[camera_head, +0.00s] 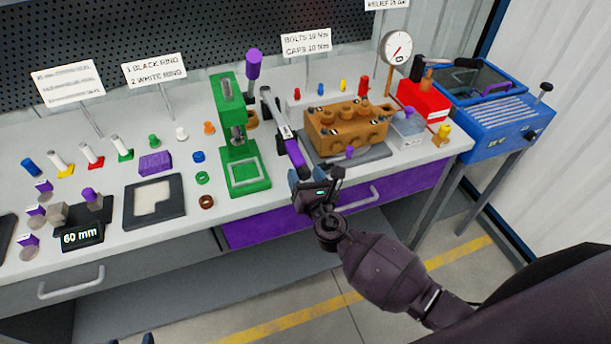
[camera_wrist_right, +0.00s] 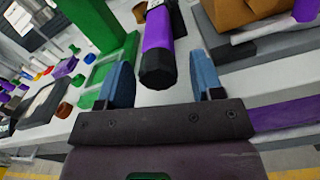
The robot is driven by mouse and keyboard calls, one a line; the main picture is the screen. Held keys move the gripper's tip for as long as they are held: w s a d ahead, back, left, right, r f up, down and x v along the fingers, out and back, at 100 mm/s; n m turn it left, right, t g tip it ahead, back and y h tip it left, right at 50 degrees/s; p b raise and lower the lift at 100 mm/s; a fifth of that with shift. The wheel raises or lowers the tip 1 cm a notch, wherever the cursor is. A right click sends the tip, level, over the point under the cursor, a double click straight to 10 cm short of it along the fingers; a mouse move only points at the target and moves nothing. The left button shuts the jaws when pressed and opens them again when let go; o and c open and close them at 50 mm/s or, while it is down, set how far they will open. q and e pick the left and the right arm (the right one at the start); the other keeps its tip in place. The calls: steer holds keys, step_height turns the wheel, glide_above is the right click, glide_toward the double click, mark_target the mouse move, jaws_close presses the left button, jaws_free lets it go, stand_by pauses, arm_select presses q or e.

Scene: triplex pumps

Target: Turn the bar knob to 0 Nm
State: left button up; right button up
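My right gripper (camera_head: 316,178) is open at this lower end. Its two blue fingers (camera_wrist_right: 162,88) stand either side of the black knob, with visible gaps. No scale reading can be made out. Two small dark tips at the bottom edge of the head view look like my left gripper (camera_head: 133,340), fingers apart.
A green press (camera_head: 245,178) stands close left of the wrench. An orange pump block (camera_head: 345,128) on a grey plate stands close right. A sign (camera_head: 306,42) reads bolts and caps 10 Nm. A purple drawer (camera_head: 270,230) is below; small parts crowd the bench's left.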

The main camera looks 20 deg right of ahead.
steer(key=s, duration=1)
steer(key=shift+s+d+b, duration=0.15)
steer(key=shift+s+b, duration=0.25)
steer(key=s+d+f+m+g, duration=0.2)
steer(key=s+d+f+m, duration=0.1)
steer(key=m, duration=0.8)
steer(key=s+d+f+m+g, duration=0.2)
steer(key=s+m, duration=0.4)
steer(key=m, duration=0.4)
steer(key=s+d+f+m+g, duration=0.2)
steer(key=s+d+f+m, duration=0.2)
steer(key=m, duration=0.7)
steer(key=shift+s+d+f+m+g+h, duration=0.3)
steer(key=shift+s+d+f+h, duration=0.1)
steer(key=shift+s+d, duration=0.25)
